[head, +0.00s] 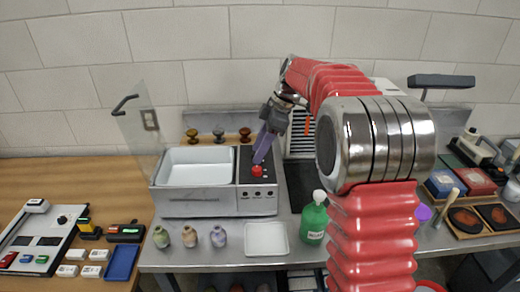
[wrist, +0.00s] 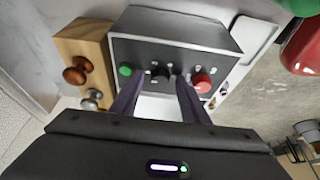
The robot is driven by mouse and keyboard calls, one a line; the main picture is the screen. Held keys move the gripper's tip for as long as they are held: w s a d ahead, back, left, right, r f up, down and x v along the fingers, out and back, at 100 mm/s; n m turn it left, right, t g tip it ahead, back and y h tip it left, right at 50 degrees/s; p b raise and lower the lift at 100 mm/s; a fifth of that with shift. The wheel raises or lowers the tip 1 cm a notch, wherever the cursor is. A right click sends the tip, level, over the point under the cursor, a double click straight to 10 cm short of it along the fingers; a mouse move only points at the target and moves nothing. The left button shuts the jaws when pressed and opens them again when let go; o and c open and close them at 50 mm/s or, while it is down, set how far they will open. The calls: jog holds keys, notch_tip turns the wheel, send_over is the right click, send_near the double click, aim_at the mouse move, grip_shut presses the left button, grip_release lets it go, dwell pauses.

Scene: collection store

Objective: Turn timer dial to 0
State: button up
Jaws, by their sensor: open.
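The control panel (wrist: 182,62) is dark, on the light grey housing of the bath unit (head: 205,203). In the wrist view, a small black dial (wrist: 160,72) with white marks around it sits between a green button (wrist: 125,70) and a red button (wrist: 202,82). Its exact setting is too small to read. My gripper (wrist: 159,88) is open, with its purple fingers pointing at the panel, one on each side of the dial; I cannot tell whether they touch it. In the head view my gripper (head: 260,160) is over the panel and hides the dial.
A white basin (head: 197,152) lies left of the panel, with a raised clear lid (head: 140,118). A wooden block with knobs (wrist: 82,45) stands beside the panel. Small vases (head: 190,236), a white tray (head: 266,252) and a green bottle (head: 314,220) stand in front.

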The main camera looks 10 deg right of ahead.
jog(key=v, duration=1.3)
jog(key=shift+d+r, duration=0.15)
jog(key=shift+r, duration=0.1)
jog(key=s+d+f+m+h, duration=0.15)
jog(key=s+f+m, duration=0.25)
jog(key=f+m, duration=0.55)
jog(key=s+a+f+m+t+h, duration=0.1)
jog(key=s+a+m+t, duration=0.1)
jog(key=s, duration=1.2)
jog(key=s+a+f+m+t+h, duration=0.1)
jog(key=s+a+m, duration=0.3)
jog(key=s, duration=1)
jog(key=shift+s+a+t+h, duration=0.3)
jog(key=shift+a+t+h, duration=0.15)
jog(key=shift+a+t, duration=0.45)
